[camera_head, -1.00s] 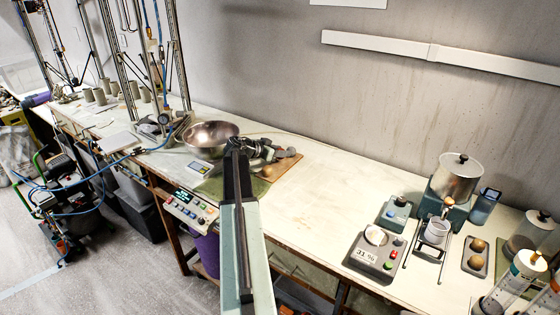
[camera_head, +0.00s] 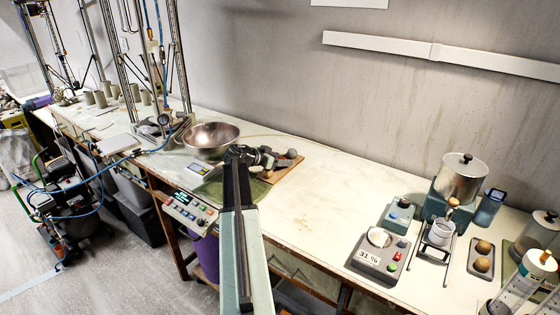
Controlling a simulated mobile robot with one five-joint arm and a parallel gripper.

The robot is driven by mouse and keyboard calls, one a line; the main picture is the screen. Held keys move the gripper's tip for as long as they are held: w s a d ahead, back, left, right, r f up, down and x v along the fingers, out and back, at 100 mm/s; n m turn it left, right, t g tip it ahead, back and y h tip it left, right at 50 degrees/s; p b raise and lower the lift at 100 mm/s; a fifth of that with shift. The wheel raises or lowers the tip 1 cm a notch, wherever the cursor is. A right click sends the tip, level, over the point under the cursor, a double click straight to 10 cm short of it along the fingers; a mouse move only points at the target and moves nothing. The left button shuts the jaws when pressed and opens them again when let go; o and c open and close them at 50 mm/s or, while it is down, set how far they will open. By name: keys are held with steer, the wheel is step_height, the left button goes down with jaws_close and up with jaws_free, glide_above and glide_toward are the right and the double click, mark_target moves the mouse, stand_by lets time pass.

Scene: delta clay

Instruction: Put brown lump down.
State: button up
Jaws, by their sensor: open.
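My arm reaches away from me over the bench, and my gripper (camera_head: 272,158) is at its far end, above a wooden board (camera_head: 292,173). The jaws are small and dark at this distance; they are open. A brown lump (camera_head: 267,174) shows low beside the gripper, at the near left part of the board. Whether it touches the jaws cannot be made out. A grey lump (camera_head: 291,154) lies on the board just right of the gripper. My arm hides part of the board's near left side.
A steel bowl (camera_head: 211,139) stands left of the gripper, with a small scale (camera_head: 199,169) in front of it. A green mat (camera_head: 250,189) lies under my arm. The bench right of the board is clear up to a moisture meter (camera_head: 378,255) and a tray (camera_head: 472,258) with two brown balls.

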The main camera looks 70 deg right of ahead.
steer(key=p+v, duration=0.4)
steer(key=v, duration=0.7)
steer(key=shift+r, duration=0.15)
steer(key=shift+w+a, duration=0.1)
steer(key=shift+a, duration=0.15)
